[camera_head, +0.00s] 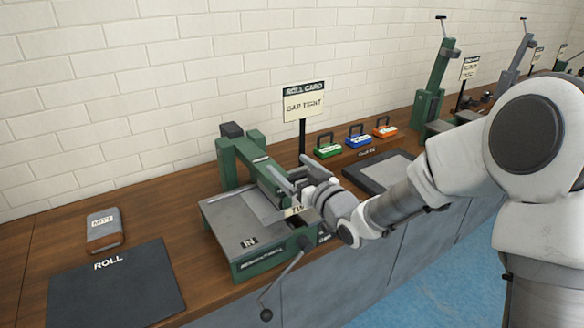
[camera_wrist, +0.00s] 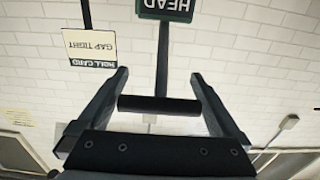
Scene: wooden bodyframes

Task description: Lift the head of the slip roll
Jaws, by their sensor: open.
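The green slip roll (camera_head: 262,258) stands on the wooden bench, with a grey plate marked IN at its front left. Its upright frame (camera_head: 226,160) rises at the back. My gripper (camera_head: 280,190) is over the right part of the machine and covers some of it. In the wrist view, upside down, a green block labelled HEAD (camera_wrist: 166,8) has a stem ending in a dark crossbar (camera_wrist: 158,104). My open gripper (camera_wrist: 160,73) has one finger on each side of the crossbar; contact is unclear. The crossbar cannot be made out in the head view.
A roll card (camera_head: 304,104) stands behind the machine. A crank with a ball knob (camera_head: 266,314) hangs at its front. A dark ROLL mat (camera_head: 115,285) and grey block (camera_head: 104,228) lie left. Small coloured boxes (camera_head: 358,136) and a grey-topped pad (camera_head: 380,170) are right.

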